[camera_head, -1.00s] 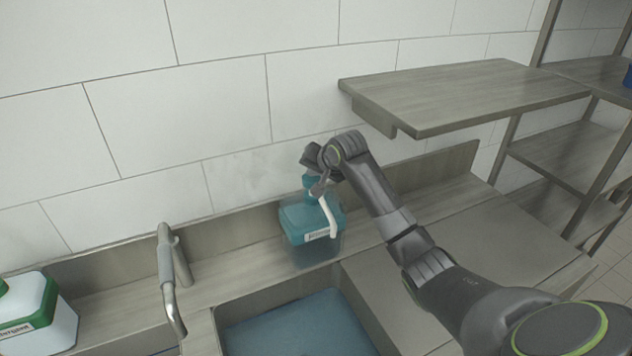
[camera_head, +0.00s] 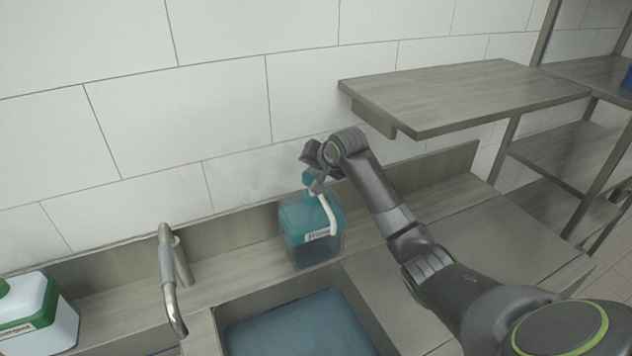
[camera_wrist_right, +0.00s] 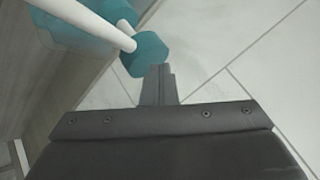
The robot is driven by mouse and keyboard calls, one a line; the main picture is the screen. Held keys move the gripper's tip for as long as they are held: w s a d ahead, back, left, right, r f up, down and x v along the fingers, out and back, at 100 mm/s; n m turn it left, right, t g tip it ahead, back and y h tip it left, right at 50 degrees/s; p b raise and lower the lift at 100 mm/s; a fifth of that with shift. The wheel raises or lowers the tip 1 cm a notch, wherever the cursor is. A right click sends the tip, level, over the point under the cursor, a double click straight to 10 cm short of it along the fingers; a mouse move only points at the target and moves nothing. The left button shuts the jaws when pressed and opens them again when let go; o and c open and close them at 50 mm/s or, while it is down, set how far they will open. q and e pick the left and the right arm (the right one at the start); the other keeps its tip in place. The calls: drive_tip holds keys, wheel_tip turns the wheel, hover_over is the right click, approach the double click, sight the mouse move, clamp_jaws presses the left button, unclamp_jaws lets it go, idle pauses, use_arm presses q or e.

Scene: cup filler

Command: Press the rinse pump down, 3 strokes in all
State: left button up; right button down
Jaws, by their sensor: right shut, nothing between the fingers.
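The rinse pump is a teal bottle (camera_head: 300,252) with a teal pump head and a white curved spout (camera_head: 330,212). It stands on the counter behind the sink, near the wall. My right gripper (camera_head: 314,184) is shut and empty, its fingertips at the pump head. In the right wrist view, the shut fingers (camera_wrist_right: 158,82) point at the teal pump head (camera_wrist_right: 145,55); whether they touch it I cannot tell. The white spout (camera_wrist_right: 98,22) runs across the teal bottle there. My left gripper is not in view.
A sink with blue water (camera_head: 300,325) lies in front of the bottle. A tap (camera_head: 170,275) stands to its left, and a white detergent container (camera_head: 45,315) with green trim farther left. A wall shelf (camera_head: 465,95) overhangs at the right.

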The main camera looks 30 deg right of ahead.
drive_tip(key=shift+r, duration=3)
drive_tip(key=shift+f, duration=0.15)
